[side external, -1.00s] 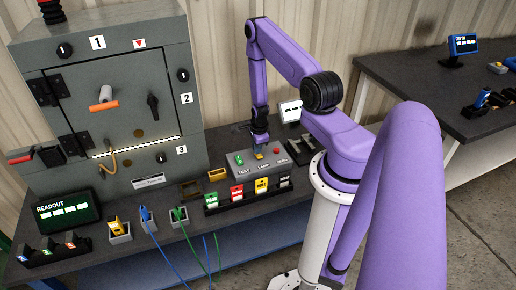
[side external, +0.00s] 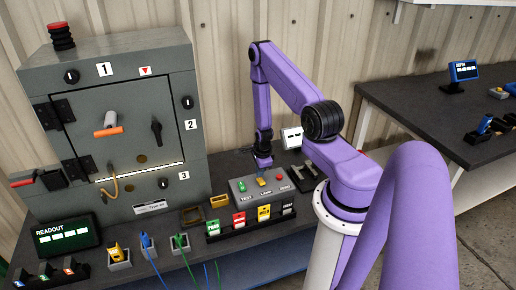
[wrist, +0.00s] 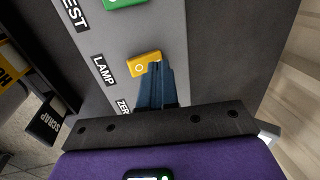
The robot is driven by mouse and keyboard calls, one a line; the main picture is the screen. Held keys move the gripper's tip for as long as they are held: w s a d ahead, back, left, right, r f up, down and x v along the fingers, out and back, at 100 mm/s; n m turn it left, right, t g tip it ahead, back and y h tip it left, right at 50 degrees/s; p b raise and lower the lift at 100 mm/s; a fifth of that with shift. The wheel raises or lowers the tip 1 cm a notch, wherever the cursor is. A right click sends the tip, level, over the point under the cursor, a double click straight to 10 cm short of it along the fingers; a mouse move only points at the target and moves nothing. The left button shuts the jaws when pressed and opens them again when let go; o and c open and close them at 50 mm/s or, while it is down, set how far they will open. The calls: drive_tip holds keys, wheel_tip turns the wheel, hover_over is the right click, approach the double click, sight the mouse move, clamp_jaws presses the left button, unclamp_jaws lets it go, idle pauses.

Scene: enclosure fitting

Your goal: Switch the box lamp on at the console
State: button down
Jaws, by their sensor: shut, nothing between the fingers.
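The grey console (side external: 240,199) sits on the bench with a green, a yellow and a red button, labelled TEST, LAMP and ZERO. The yellow LAMP button (wrist: 145,62) shows beside its label in the wrist view. My gripper (wrist: 156,68) is shut and empty, its fingertips at the edge of the yellow button and partly covering it. I cannot tell whether they touch or press it. The grey box (side external: 185,82) stands at the left with its door shut. A bright strip (side external: 140,172) runs along the door's lower edge; I cannot tell whether it is a lamp.
A rack of coloured tags (side external: 240,231) stands in front of the console. A readout screen (side external: 63,234), small holders and blue and green cables lie along the front left. A white card (side external: 291,138) stands behind the console. A second bench (side external: 415,105) is at right.

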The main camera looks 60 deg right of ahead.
wheel_tip(320, 180, up, 11)
drive_tip(key=w+d, duration=0.2)
drive_tip(key=w+a+r+n+y, duration=0.1)
drive_tip(key=w+a+r+n, duration=0.1)
drive_tip(key=a+r+n, duration=0.3)
drive_tip(key=w+a+r+n, duration=0.2)
drive_tip(key=w+a+n, duration=0.15)
drive_tip(key=a, duration=0.35)
drive_tip(key=s+a+r+n+y, duration=0.1)
drive_tip(key=s+a+r+n, duration=0.1)
drive_tip(key=a+r+n, duration=0.4)
drive_tip(key=s+a+r+n, duration=0.1)
drive_tip(key=s+a+n, duration=0.1)
drive_tip(key=a+n, duration=0.45)
drive_tip(key=s+a+r+n, duration=0.3)
drive_tip(key=s+n, duration=0.3)
drive_tip(key=s, duration=0.1)
drive_tip(key=s+a+r+n+g, duration=0.1)
drive_tip(key=s+a+r+n, duration=0.2)
drive_tip(key=s+n, duration=0.3)
drive_tip(key=s+a+r+n, duration=0.3)
drive_tip(key=s+n, duration=0.3)
drive_tip(key=s, duration=0.2)
drive_tip(key=shift+s+a+r+n, duration=0.15)
drive_tip(key=shift+s+a+n, duration=0.15)
drive_tip(key=shift+a, duration=0.15)
